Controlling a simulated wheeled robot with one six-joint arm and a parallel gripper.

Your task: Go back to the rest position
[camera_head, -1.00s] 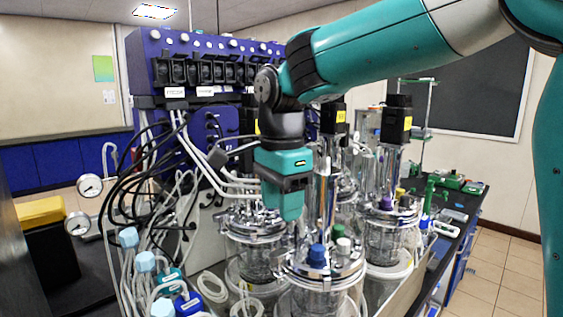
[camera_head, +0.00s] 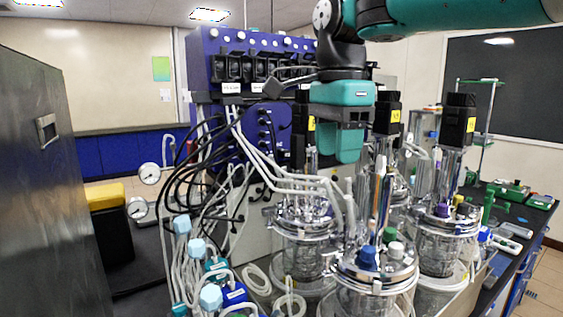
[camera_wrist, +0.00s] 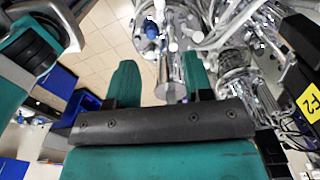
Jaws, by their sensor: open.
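My gripper (camera_head: 345,150) is above the bioreactor vessels in the head view, pointing down, in front of the blue control unit. In the wrist view its two green fingers (camera_wrist: 160,80) stand apart with nothing held between them. A glass bioreactor with a blue cap (camera_head: 368,257) stands in front, below my gripper and to its right. Another bioreactor (camera_head: 303,217) stands behind it to the left. A third, with a purple cap (camera_head: 442,210), stands to the right. The front vessel's metal column partly overlaps the view near the gripper.
The blue control unit (camera_head: 250,62) stands behind, with black cables and pale tubes running down from it. Tall black motors (camera_head: 458,120) rise around my gripper. Light-blue-capped bottles (camera_head: 196,248) stand at the lower left. A dark cabinet (camera_head: 40,170) fills the left edge.

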